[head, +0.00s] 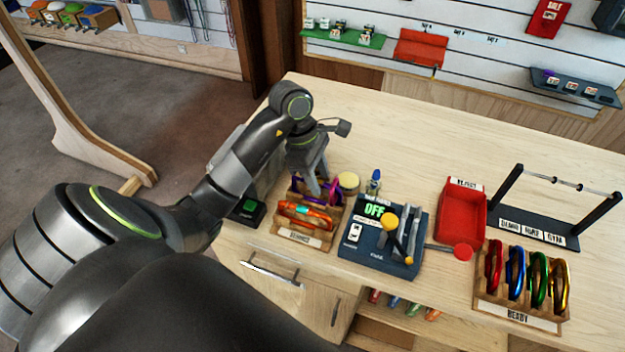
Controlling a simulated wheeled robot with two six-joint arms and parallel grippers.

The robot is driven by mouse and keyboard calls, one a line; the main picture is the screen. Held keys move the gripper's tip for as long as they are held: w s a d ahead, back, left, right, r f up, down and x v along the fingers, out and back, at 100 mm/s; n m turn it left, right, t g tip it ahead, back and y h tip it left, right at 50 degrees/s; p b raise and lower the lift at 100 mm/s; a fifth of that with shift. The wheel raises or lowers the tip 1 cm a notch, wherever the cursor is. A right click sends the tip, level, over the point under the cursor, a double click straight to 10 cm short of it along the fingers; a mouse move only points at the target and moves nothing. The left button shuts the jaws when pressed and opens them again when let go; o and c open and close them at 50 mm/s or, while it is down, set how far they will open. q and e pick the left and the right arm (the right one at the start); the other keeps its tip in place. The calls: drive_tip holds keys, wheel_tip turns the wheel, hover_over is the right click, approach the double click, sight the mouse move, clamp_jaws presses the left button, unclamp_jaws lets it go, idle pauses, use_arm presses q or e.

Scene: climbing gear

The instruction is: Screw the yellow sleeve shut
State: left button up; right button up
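My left gripper (319,184) points down over the wooden service rack (303,239) on the counter. Its fingertips are at a purple carabiner (333,190) at the back of that rack. Whether the fingers touch or close on it is too small to tell. An orange carabiner (306,218) with a cyan part lies in front in the same rack. I cannot make out a yellow sleeve on any carabiner here; the gripper and its fingers cover part of the rack. A gold carabiner (557,285) stands in the ready rack (518,316) at the right. My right gripper is not in view.
A dark device (358,236) reading OFF, with a yellow knob (390,222), stands right of the service rack. A small bottle (374,183) and a pale yellow round thing (348,181) are behind. A red tray (461,212) and a bar stand (535,229) stand farther right. The back counter is clear.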

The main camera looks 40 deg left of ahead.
use_arm(q)
drive_tip(key=shift+w+a+b, duration=0.15)
drive_tip(key=shift+w+b, duration=0.15)
drive_tip(key=shift+w, duration=0.35)
drive_tip(key=shift+f, duration=0.1)
drive_tip(key=shift+f+b, duration=1.3)
drive_tip(key=shift+b, duration=0.1)
drive_tip(key=shift+s+d+p, duration=0.2)
drive_tip(key=shift+s+p, duration=0.1)
drive_tip(key=shift+s, duration=0.4)
drive_tip(key=shift+r, duration=0.1)
wheel_tip(320, 180, up, 3)
drive_tip(key=p, duration=0.3)
drive_tip(key=shift+f, duration=0.2)
drive_tip(key=shift+w, duration=0.15)
